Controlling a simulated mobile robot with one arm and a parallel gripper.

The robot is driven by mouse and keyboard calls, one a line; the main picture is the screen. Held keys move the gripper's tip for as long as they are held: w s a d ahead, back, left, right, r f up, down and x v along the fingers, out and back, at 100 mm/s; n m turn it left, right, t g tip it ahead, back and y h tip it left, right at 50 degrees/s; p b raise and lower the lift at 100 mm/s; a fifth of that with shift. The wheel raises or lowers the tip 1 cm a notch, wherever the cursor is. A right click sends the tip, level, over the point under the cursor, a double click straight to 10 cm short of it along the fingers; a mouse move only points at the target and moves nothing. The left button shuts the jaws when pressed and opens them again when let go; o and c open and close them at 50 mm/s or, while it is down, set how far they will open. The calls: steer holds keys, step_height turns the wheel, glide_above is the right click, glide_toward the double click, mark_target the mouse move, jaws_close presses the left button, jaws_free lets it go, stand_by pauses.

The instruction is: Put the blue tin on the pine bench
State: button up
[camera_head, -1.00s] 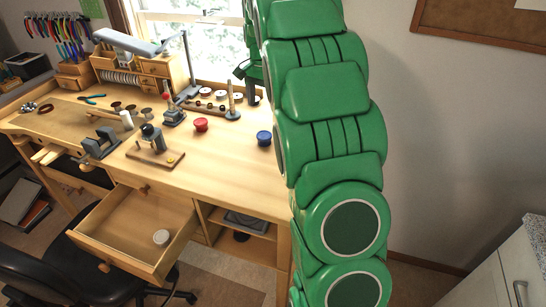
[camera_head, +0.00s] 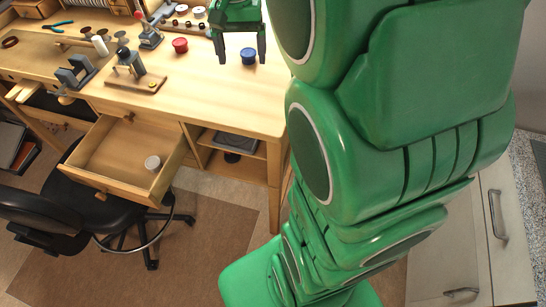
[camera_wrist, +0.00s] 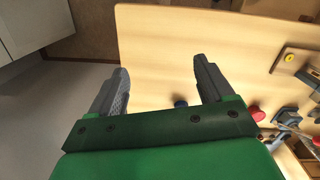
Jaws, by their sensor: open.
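The blue tin (camera_head: 248,56) stands on the light wooden top of the pine bench (camera_head: 225,105), near its right end. My gripper (camera_head: 241,58) points down at the bench, its two grey fingers apart with nothing held. In the head view the tin shows between the fingers; whether they surround it or stand behind it is unclear. In the wrist view the fingers (camera_wrist: 161,66) are spread, and the blue tin (camera_wrist: 181,101) shows between them, close to the right finger. No contact is visible.
A red tin (camera_head: 180,45) stands left of the blue one. A wooden block with a small device (camera_head: 136,78) and other tools are further left. An open drawer (camera_head: 110,150) holds a whitish tin (camera_head: 152,163). A black chair (camera_head: 75,205) stands in front.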

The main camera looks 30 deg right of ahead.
steer(key=s+a+f+n, duration=0.2)
steer(key=s+a+n, duration=0.1)
steer(key=s, duration=0.9)
steer(key=s+a+f+n+g, duration=0.1)
steer(key=s+a+f+n, duration=0.2)
steer(key=s, duration=1)
steer(key=shift+s+a, duration=0.1)
